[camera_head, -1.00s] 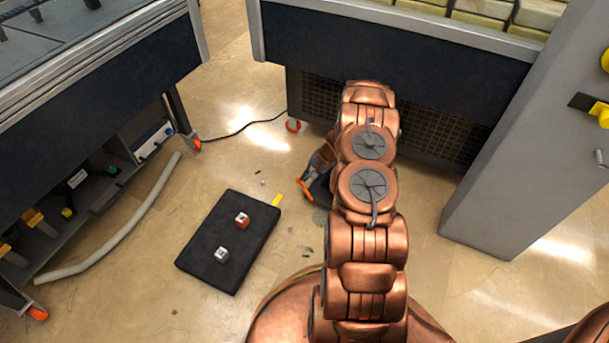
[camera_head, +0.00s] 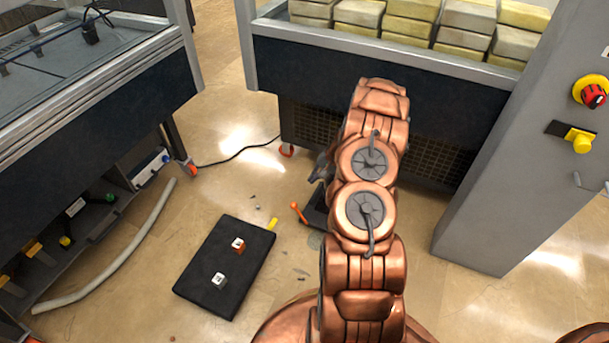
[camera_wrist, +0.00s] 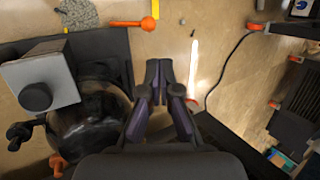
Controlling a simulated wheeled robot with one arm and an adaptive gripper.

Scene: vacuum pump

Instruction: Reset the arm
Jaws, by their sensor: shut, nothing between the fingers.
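My copper arm rises through the middle of the head view, bent over the floor in front of the workbench. My gripper (camera_head: 320,168) is partly hidden behind the arm there. In the wrist view my gripper (camera_wrist: 159,64) has its dark fingers together, with nothing between them, above the floor. A grey box with a black knob (camera_wrist: 36,95) and a dark, glassy round body (camera_wrist: 88,120) are left of the fingers; I cannot tell whether they are the vacuum pump. An orange-ended handle (camera_wrist: 148,24) lies beyond the fingertips and also shows in the head view (camera_head: 298,212).
A black mat (camera_head: 205,290) with two small cubes lies on the floor at left. A pale hose (camera_head: 115,265) curves beside the left bench (camera_head: 110,110). A workbench with yellowish blocks (camera_head: 385,55) stands behind the arm. A grey column (camera_head: 500,170) is at right. A black cable (camera_wrist: 222,72) crosses the floor.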

